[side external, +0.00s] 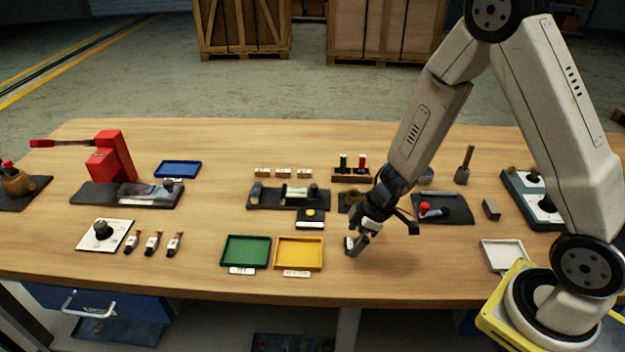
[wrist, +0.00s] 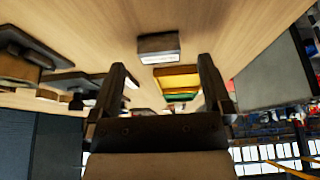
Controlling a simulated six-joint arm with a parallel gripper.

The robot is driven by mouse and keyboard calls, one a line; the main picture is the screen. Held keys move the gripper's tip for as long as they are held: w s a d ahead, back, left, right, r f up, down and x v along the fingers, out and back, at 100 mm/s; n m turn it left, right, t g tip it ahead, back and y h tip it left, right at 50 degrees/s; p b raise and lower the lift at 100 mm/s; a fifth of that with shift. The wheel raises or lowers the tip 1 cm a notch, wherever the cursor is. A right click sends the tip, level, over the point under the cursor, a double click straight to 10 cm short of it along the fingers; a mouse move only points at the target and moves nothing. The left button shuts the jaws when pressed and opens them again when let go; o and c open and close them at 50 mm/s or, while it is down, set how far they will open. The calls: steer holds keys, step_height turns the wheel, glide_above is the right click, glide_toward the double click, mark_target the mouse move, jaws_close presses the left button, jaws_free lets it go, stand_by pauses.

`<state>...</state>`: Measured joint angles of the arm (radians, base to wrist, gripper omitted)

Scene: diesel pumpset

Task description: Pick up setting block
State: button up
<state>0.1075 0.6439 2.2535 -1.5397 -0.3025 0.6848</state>
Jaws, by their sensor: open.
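A small dark grey block with a pale face, which looks like the setting block (wrist: 158,48), lies on the wooden table in the wrist view. It is beyond my fingertips and roughly in line with the gap between them. In the side view the block (side external: 349,243) shows only as a small pale-faced shape, partly hidden by my gripper. My gripper (side external: 357,242) is low over the table, right of the yellow tray. In the wrist view my gripper (wrist: 166,75) has its two fingers apart with nothing between them. I cannot tell the exact gap to the block.
The yellow tray (side external: 299,266) and green tray (side external: 245,266) lie left of my gripper. A black mat (side external: 455,212) with a red-knobbed part is behind right. Another grey block (side external: 491,209) and a white tray (side external: 487,252) are farther right. The table front by my gripper is clear.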

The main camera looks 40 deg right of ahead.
mark_target(352, 243)
steer(key=shift+x, duration=0.9)
jaws_close()
steer(key=shift+r, duration=0.15)
step_height(352, 243, up, 10)
stand_by(1.3)
stand_by(0.5)
